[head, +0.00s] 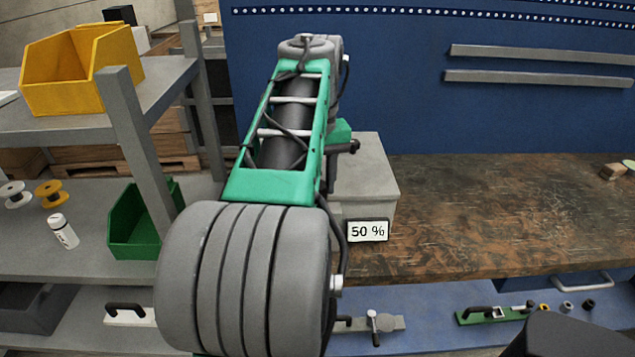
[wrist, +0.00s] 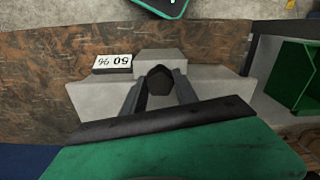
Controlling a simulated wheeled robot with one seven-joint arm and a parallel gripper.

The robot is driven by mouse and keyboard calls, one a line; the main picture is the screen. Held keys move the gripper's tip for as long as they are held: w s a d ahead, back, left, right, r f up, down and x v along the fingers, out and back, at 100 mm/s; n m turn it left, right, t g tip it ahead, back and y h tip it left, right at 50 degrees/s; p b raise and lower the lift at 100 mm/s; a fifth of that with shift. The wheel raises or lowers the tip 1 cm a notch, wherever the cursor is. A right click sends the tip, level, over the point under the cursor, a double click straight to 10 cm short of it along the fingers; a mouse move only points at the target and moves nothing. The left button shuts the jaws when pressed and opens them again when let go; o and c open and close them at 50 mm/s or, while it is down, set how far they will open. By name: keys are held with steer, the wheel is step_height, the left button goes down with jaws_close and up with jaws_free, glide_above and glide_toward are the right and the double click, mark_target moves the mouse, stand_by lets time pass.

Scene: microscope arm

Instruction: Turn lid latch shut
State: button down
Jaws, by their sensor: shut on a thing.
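A grey box (head: 368,170) stands on the workbench, with a white "50 %" label (head: 368,231) at its front. My arm hides the box's left part in the head view. In the wrist view the box (wrist: 97,100) lies under my gripper (wrist: 159,92). The two grey fingers stand on either side of a dark faceted knob (wrist: 160,78), which looks like the lid latch, and are shut on it. The label (wrist: 113,62) shows upside down beside it. The latch's turn angle and the lid seam cannot be made out.
The brown worktop (head: 480,215) is clear right of the box, up to a small block (head: 613,172). A shelf at left holds a yellow bin (head: 75,70), a green bin (head: 135,235), a white bottle (head: 63,231) and spools. A blue panel (head: 400,90) stands behind the bench.

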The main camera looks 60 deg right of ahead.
steer(key=shift+n, duration=0.4)
steer(key=c, duration=0.9)
jaws_free()
steer(key=shift+c, duration=0.2)
step_height(320, 180, up, 8)
steer(key=p, duration=0.2)
steer(key=shift+f+p, duration=0.15)
steer(key=shift+p, duration=0.25)
